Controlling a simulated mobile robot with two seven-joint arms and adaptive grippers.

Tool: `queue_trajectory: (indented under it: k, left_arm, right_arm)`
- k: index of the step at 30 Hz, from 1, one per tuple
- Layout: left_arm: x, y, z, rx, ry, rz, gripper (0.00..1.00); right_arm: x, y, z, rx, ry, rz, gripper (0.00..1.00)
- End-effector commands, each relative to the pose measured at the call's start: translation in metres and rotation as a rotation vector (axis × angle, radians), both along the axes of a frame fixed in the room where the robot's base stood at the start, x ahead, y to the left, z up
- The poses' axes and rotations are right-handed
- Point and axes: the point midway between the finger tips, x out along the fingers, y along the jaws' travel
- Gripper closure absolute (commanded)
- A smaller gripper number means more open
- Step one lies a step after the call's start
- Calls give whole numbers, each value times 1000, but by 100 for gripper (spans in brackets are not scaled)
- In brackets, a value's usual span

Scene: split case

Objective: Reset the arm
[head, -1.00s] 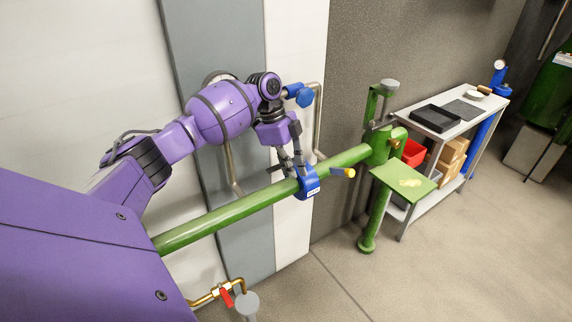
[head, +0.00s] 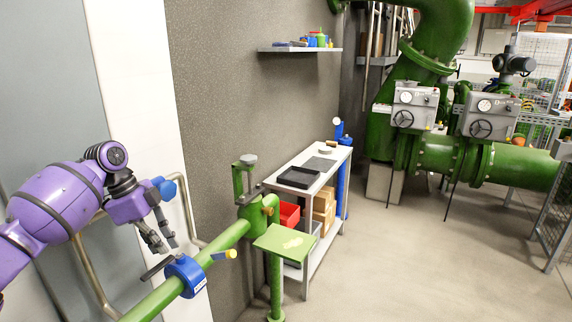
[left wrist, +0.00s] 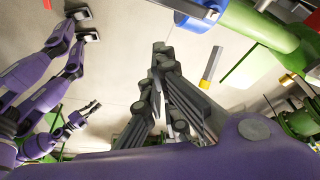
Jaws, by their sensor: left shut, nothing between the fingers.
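My left gripper (head: 168,247) is at the lower left of the head view. Its dark fingers point down, just above a blue clamp (head: 185,275) on the sloping green pipe (head: 224,242). The fingers are shut and empty, and look apart from the clamp. In the left wrist view the shut fingers (left wrist: 160,50) stand in the middle.
A green post with a flat plate (head: 285,241) stands at the pipe's far end. Behind it is a grey shelf cart (head: 335,158) with a black tray (head: 298,177) and a red bin (head: 289,214). A bent metal rail (head: 188,213) runs behind my left gripper. Open floor lies right.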

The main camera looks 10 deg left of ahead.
Motion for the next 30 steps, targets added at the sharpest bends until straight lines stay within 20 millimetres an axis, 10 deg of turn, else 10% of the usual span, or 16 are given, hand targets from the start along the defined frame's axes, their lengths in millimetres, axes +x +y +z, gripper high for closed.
queue_trajectory:
  k: [8,16,22,30]
  left_arm:
    - [-43,-40,-184,41,24,211,100]
    - [-149,-102,-340,-12,-33,520,100]
    - [-242,-146,-392,-110,-105,793,100]
    - [-348,-172,-382,-246,-243,1172,100]
  right_arm:
    - [-6,0,-3,0,14,-1,100]
    - [-8,-1,-1,-3,18,10,100]
    - [-7,-2,3,-6,15,13,100]
    - [-5,0,8,-1,8,11,100]
